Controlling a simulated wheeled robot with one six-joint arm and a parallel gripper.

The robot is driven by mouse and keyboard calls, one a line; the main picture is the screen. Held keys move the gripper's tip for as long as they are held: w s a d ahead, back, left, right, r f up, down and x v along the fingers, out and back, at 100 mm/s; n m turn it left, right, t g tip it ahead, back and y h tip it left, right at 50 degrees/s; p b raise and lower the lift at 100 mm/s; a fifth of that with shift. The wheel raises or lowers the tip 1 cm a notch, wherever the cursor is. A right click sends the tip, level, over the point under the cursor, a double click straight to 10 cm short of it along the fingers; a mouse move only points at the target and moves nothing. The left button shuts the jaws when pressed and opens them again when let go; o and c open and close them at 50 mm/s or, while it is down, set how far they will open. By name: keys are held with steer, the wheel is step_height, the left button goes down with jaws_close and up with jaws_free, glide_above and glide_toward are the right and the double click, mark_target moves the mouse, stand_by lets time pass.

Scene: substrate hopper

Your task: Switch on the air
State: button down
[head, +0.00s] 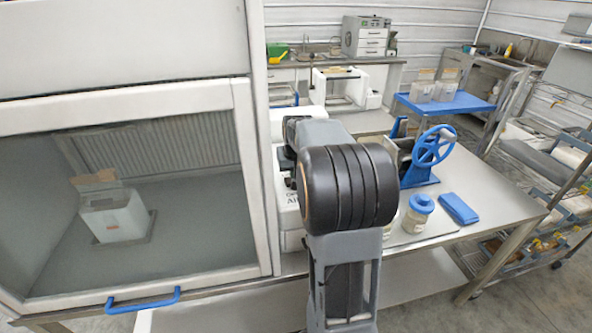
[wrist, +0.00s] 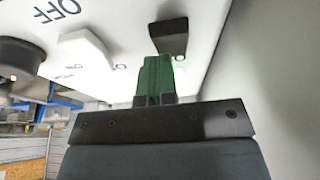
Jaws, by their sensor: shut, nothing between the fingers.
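A white control panel (wrist: 112,20) fills the upper part of the wrist view, with upside-down "OFF" lettering. On it are a white lever (wrist: 88,42), a black lever (wrist: 168,37) and a round black knob (wrist: 20,55) at the left edge. My gripper (wrist: 156,60) is shut and empty, its green fingers together just below the black lever in the picture. I cannot tell whether they touch it. In the head view a white unit (head: 291,215) with partly hidden lettering stands behind my arm, which hides my gripper and most of the unit's front.
A glass-fronted cabinet (head: 240,120) with a blue handle (head: 143,300) stands at the left. Right of my arm, the bench (head: 500,208) holds a device with a blue handwheel (head: 433,146), a blue-lidded jar (head: 417,214) and a folded blue cloth (head: 459,208).

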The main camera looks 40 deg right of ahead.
steer(key=shift+s+a+f, duration=0.15)
steer(key=shift+s, duration=0.05)
steer(key=shift+s+a+r, duration=0.2)
steer(key=shift+s, duration=0.3)
steer(key=shift+r, duration=0.25)
steer(key=v, duration=1.3)
steer(key=shift+s+a+p, duration=0.2)
steer(key=shift+s+p, duration=0.1)
steer(key=shift+s, duration=0.2)
steer(key=shift+b, duration=0.3)
